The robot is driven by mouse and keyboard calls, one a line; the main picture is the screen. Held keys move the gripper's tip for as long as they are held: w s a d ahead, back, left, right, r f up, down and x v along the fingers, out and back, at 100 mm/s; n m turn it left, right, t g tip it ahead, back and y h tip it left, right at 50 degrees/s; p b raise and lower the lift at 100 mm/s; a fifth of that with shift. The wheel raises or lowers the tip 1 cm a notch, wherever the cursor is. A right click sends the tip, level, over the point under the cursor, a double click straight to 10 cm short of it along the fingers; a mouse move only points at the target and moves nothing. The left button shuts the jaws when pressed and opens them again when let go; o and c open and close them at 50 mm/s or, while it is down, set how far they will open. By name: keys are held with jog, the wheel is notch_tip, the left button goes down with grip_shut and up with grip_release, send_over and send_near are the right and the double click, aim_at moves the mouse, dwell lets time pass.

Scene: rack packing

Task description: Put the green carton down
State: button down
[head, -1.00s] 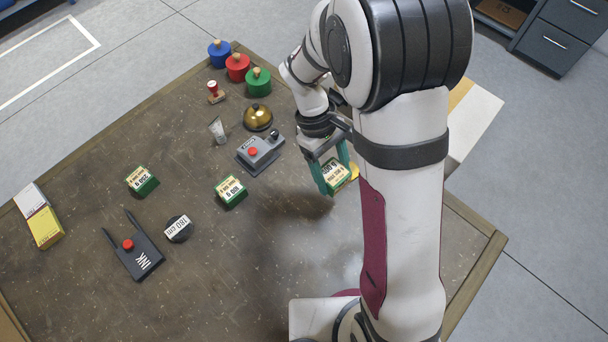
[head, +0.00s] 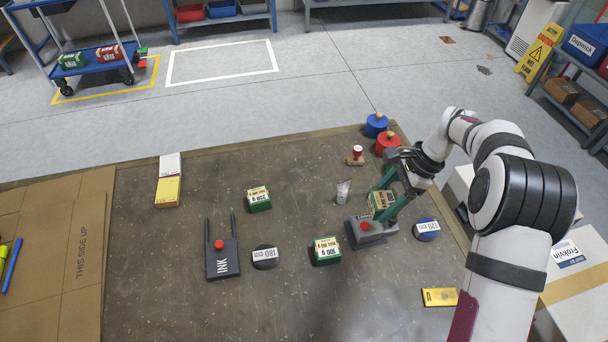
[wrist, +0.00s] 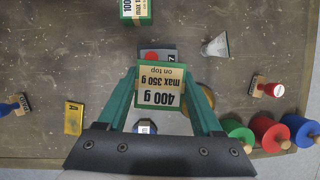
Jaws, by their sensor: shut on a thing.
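My gripper (head: 384,205) is shut on a green carton (head: 380,199) with a cream label, its teal fingers on either side. In the wrist view the carton (wrist: 161,86) sits between the fingertips (wrist: 160,92), and its label reads 400 g, max 350 g on top. The carton is held over or just behind the grey device with a red button (head: 365,228); its exact height is unclear. Two other green cartons stand on the table: one labelled 100 g (head: 327,251), and one farther back at left (head: 259,199).
A golden dome is partly hidden behind a finger. The table's front middle is clear.

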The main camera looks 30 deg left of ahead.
jog(key=w+a+r+m+t, duration=0.1)
jog(key=w+a+m+t, duration=0.1)
jog(key=a+m, duration=0.45)
jog(key=w+a+r+m+t, duration=0.1)
jog(key=w+a+m+t, duration=0.15)
jog(key=a+m, duration=0.4)
send_over(290, 179)
jog(key=d, duration=0.2)
jog(key=shift+n+y, duration=0.3)
jog(key=shift+n, duration=0.1)
jog(key=f, duration=0.7)
jog(key=shift+s+a+f, duration=0.15)
jog(key=shift+s+a, duration=0.05)
jog(key=shift+s, duration=0.05)
jog(key=shift+a+f, duration=0.15)
jog(key=shift+f, duration=1.95)
jog(key=shift+f, duration=0.1)
jog(key=shift+c, duration=0.2)
grip_release()
